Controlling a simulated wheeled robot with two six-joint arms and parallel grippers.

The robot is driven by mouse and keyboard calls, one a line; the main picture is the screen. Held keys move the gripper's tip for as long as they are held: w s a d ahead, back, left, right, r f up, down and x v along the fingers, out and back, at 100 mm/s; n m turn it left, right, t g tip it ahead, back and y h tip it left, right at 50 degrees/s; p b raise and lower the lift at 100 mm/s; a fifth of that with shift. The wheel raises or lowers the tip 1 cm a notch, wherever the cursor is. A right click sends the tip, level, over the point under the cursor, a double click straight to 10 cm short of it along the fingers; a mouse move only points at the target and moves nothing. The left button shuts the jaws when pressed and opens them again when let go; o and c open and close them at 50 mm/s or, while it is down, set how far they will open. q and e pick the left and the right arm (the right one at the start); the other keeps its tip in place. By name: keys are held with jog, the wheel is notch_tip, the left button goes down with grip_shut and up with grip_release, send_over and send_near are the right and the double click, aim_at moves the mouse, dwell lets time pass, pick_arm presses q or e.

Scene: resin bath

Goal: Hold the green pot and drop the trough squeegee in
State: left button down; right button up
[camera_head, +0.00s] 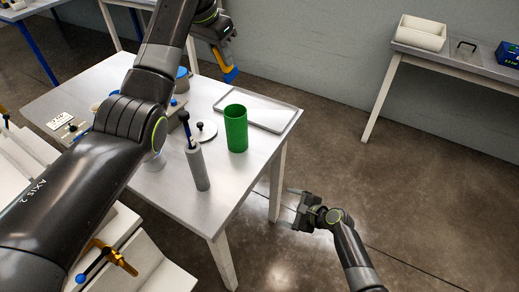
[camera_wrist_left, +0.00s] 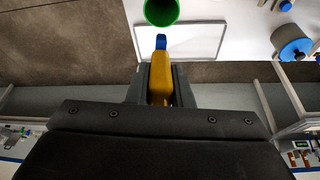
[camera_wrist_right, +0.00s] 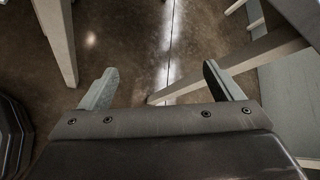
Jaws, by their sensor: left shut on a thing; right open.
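The green pot (camera_head: 236,130) stands upright on the pale table, near its right edge; its open mouth (camera_wrist_left: 161,10) shows at the top of the left wrist view. My left gripper (camera_head: 221,58) is shut on the trough squeegee, a yellow piece with a blue end (camera_head: 230,75), which also shows between the fingers in the left wrist view (camera_wrist_left: 160,78). It is held in the air, beyond the pot in the head view, apart from it. My right gripper (camera_head: 300,212) is open and empty, off the table's right side, over the floor (camera_wrist_right: 165,90).
A grey cylinder (camera_head: 198,168) with a dark blue-topped tool in it stands left of the pot. A blue-topped container (camera_wrist_left: 293,46) shows in the left wrist view.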

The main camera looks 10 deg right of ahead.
aim_at(237, 128)
jog(key=w+a+r+m+t+y, duration=0.1)
jog(key=w+a+r+m, duration=0.1)
jog(key=r, duration=0.4)
jog(key=w+a+r+m+t+y, duration=0.1)
jog(key=w+a+r+m+t, duration=0.1)
jog(key=r, duration=0.4)
jog(key=w+a+r+m+t+y, duration=0.1)
jog(key=w+a+r+m+t, duration=0.1)
jog(key=r, duration=0.4)
jog(key=shift+w+a+r+m, duration=0.1)
jog(key=shift+w+a+m, duration=0.7)
jog(key=shift+w+a, duration=0.4)
jog(key=shift+w+a+r+m+t+h, duration=0.1)
jog(key=shift+w+a+m+t+h, duration=0.05)
jog(key=shift+m+t, duration=0.25)
jog(key=shift+w+a+r+m+t+h, duration=0.1)
jog(key=shift+m+t+h, duration=0.05)
jog(key=shift+m+t, duration=0.2)
jog(key=shift+w+a+m+h, duration=0.1)
jog(key=shift+w+m+h, duration=0.15)
jog(key=shift+w+h, duration=0.1)
jog(key=shift+x, duration=5.65)
jog(key=shift+a+r, duration=0.1)
jog(key=shift+r, duration=0.15)
jog(key=shift+c, duration=0.4)
jog(key=c, duration=1)
